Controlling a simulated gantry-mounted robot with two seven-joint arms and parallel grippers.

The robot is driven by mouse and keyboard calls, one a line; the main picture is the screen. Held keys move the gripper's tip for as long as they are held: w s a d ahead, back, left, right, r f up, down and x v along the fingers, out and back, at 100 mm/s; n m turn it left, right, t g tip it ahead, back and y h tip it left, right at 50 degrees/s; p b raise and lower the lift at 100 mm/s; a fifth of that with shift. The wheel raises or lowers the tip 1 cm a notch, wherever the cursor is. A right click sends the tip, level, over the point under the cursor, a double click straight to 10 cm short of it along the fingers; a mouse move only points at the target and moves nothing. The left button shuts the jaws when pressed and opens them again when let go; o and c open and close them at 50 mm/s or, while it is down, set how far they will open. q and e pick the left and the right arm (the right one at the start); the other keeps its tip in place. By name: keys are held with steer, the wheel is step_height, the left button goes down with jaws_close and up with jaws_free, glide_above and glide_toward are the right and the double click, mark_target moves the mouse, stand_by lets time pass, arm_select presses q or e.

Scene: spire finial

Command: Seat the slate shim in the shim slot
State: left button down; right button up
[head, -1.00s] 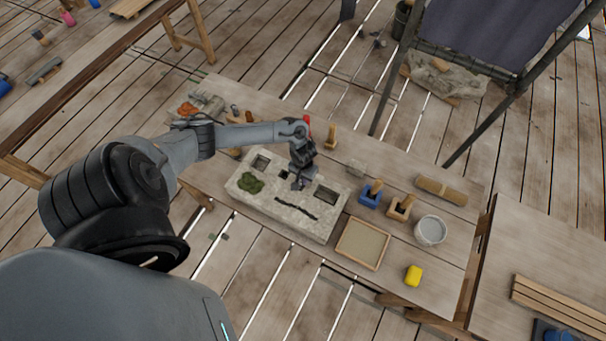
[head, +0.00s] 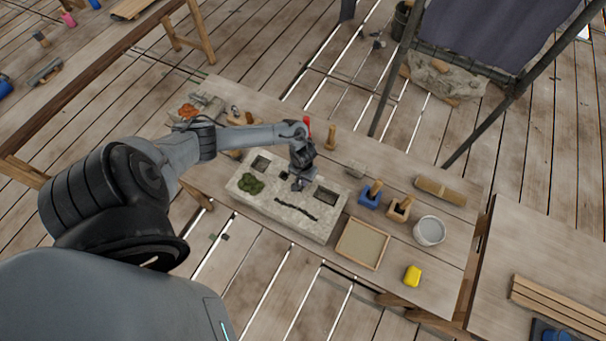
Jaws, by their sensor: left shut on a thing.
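A pale stone block (head: 317,227) lies on the wooden workbench, with dark square recesses in its top, a patch of green moss (head: 251,184) and a dark wavy crack (head: 296,208). My left gripper (head: 298,184) points down at the block's top, between the middle small hole and the right square recess (head: 326,196). It is shut on a small dark piece, likely the slate shim, mostly hidden by the fingers. I cannot tell whether the piece touches the block or which opening is the shim slot. My right gripper is not in view.
A wooden peg (head: 331,137) stands behind.

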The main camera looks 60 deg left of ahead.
arm_select(q)
steer(key=shift+p, duration=0.7)
stand_by(0.6)
steer(key=shift+f, duration=0.35)
stand_by(0.4)
steer(key=shift+f+b, duration=0.7)
steer(key=c, duration=1.1)
jaws_free()
steer(key=shift+r, duration=0.5)
step_height(320, 180, up, 10)
steer(key=shift+f+p, duration=0.1)
steer(key=shift+p, duration=0.85)
